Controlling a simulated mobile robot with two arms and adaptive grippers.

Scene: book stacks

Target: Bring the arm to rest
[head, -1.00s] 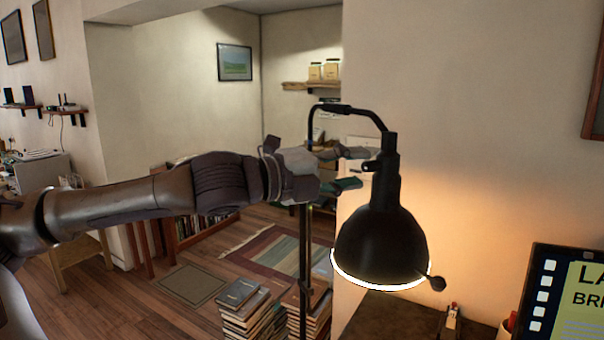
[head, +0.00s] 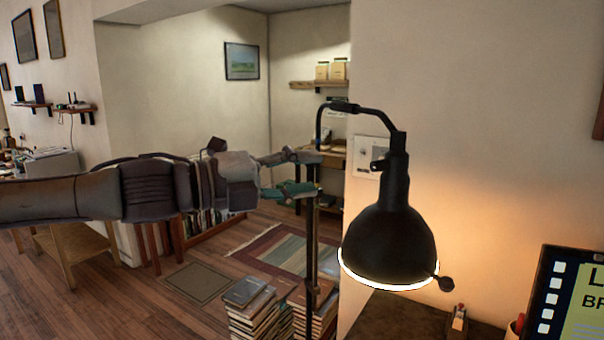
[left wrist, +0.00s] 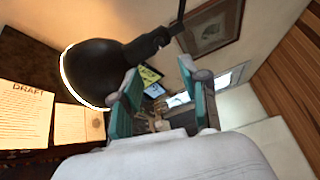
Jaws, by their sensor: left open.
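My left gripper (head: 308,174) is raised in the middle of the head view, its arm coming in level from the left. Its teal-padded fingers are apart with nothing between them. The tips are close to the thin pole of a black lamp (head: 390,245); I cannot tell whether they touch it. The lamp's shade hangs to the right of the gripper and its rim glows. In the left wrist view the open fingers (left wrist: 160,100) show, with the dark lamp shade (left wrist: 95,72) just to their left. My right gripper is in neither view.
Stacks of books (head: 255,308) stand on the wooden floor below the gripper. A dark desk (head: 400,318) is under the lamp, with a black-framed sign (head: 565,300) at the right. A striped rug (head: 290,250) lies behind. Open floor is at the lower left.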

